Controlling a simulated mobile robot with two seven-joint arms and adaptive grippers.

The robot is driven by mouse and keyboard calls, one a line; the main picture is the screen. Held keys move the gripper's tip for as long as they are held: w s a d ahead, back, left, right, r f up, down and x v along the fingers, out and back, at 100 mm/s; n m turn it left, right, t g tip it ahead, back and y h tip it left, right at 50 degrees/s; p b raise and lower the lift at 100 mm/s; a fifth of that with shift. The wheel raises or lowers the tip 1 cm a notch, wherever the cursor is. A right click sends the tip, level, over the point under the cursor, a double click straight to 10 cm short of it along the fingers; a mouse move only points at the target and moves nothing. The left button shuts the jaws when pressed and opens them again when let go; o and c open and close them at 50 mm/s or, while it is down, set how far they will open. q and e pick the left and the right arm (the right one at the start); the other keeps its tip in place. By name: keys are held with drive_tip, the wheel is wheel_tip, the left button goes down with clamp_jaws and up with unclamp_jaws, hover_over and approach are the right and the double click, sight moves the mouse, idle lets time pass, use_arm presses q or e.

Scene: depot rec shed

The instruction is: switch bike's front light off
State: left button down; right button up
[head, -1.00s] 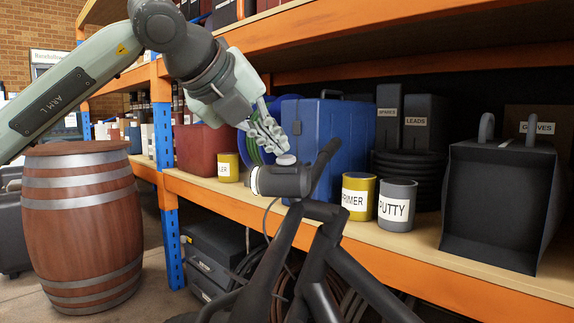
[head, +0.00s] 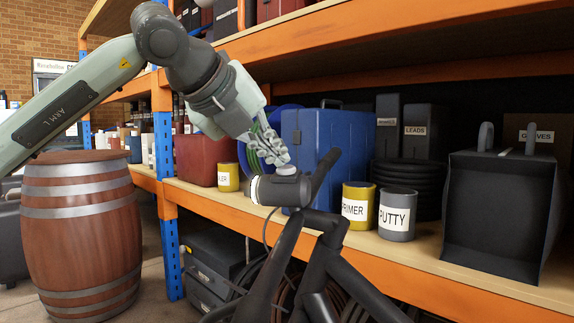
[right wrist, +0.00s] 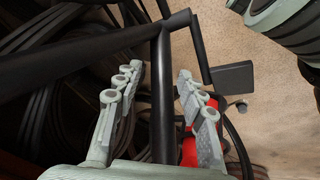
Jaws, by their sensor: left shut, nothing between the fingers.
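The bike's front light (head: 281,191) is a dark cylinder on the handlebar, its lens end facing left in the head view. A pale round button (head: 287,170) sits on top of it. I cannot tell whether the lens is lit. My left gripper (head: 281,160) is shut and empty, pointing down with its fingertips at the button. They look very close to it or touching; I cannot tell which. In the right wrist view my right gripper (right wrist: 160,80) is open, with a black bike tube (right wrist: 162,110) between its fingers and gaps on both sides.
A shelf holds a blue case (head: 308,140), a primer tin (head: 358,205), a putty tin (head: 398,214) and a black open bin (head: 496,210) behind the bike (head: 330,240). A wooden barrel (head: 82,230) stands at left.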

idle(0.6)
use_arm(q)
drive_tip(key=shift+f+b, duration=0.45)
drive_tip(key=shift+b, duration=0.25)
drive_tip(key=shift+f, duration=0.1)
drive_tip(key=shift+r, duration=0.45)
drive_tip(key=shift+s+a+r+p, duration=0.15)
drive_tip(key=shift+r+p, duration=0.35)
drive_tip(key=shift+r, duration=0.5)
drive_tip(key=shift+s+r+p, duration=0.15)
drive_tip(key=shift+r+p, duration=0.3)
drive_tip(key=shift+r, duration=0.5)
drive_tip(key=shift+s+a+r+p, duration=0.15)
drive_tip(key=shift+r+p, duration=0.35)
drive_tip(key=shift+r, duration=0.5)
